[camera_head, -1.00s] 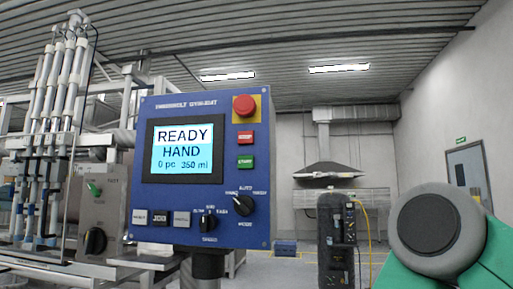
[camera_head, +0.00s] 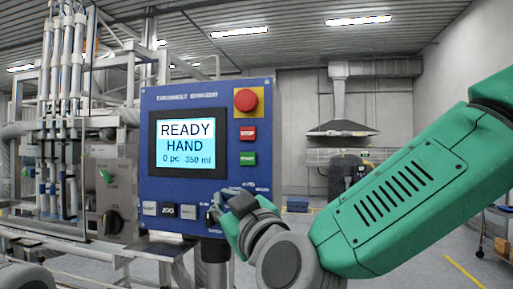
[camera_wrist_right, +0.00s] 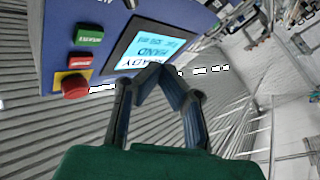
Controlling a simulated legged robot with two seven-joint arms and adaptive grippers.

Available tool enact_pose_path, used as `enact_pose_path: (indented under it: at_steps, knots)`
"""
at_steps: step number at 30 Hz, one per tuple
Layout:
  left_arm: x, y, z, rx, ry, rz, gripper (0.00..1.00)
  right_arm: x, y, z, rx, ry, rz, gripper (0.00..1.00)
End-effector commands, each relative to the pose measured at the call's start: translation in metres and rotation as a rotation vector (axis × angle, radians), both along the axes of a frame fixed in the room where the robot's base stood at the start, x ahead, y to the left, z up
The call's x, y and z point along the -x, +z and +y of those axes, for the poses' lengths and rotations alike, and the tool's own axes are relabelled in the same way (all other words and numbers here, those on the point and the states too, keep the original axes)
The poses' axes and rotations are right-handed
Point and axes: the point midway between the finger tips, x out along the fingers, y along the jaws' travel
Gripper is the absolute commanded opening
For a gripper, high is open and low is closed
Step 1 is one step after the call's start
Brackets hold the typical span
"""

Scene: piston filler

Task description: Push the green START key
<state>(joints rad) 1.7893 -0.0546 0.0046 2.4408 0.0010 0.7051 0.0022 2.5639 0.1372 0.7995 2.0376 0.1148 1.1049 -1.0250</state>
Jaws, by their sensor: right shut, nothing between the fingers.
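The green START key (camera_head: 248,158) is on the right side of the blue control panel (camera_head: 215,98), below the red STOP key (camera_head: 248,133). In the wrist view, tilted nearly upside down, the START key (camera_wrist_right: 90,38) is at the upper left. My right gripper (camera_head: 228,203) is in front of the panel's lower right part, below the START key, and hides the selector knobs there. My left gripper is not in view.
A red mushroom button (camera_head: 246,100) on a yellow plate is above the STOP key. The screen (camera_head: 187,148) reads READY, HAND, 0 pc, 350 ml. Small keys (camera_head: 168,210) line the panel's lower edge. Filler tubes and a grey box (camera_head: 112,190) stand at left.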

Motion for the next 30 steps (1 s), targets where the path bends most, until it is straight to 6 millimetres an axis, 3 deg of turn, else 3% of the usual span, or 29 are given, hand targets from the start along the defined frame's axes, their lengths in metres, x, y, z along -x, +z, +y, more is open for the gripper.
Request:
enact_pose_path:
  at_steps: [1,3,8,22,30]
  knots:
    - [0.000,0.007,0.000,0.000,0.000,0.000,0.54,0.003,0.021,0.002,-0.005,-0.002,-0.028,0.00]
    - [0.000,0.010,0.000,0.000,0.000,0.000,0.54,0.006,0.039,0.003,-0.005,-0.005,-0.059,0.00]
    - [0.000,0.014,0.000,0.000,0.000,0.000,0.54,0.010,0.062,0.006,-0.008,-0.009,-0.099,0.00]
    - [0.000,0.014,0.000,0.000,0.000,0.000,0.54,0.010,0.065,0.006,-0.009,-0.010,-0.105,0.00]
    - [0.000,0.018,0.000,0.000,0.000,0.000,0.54,-0.017,0.065,-0.004,-0.011,-0.013,-0.102,0.00]
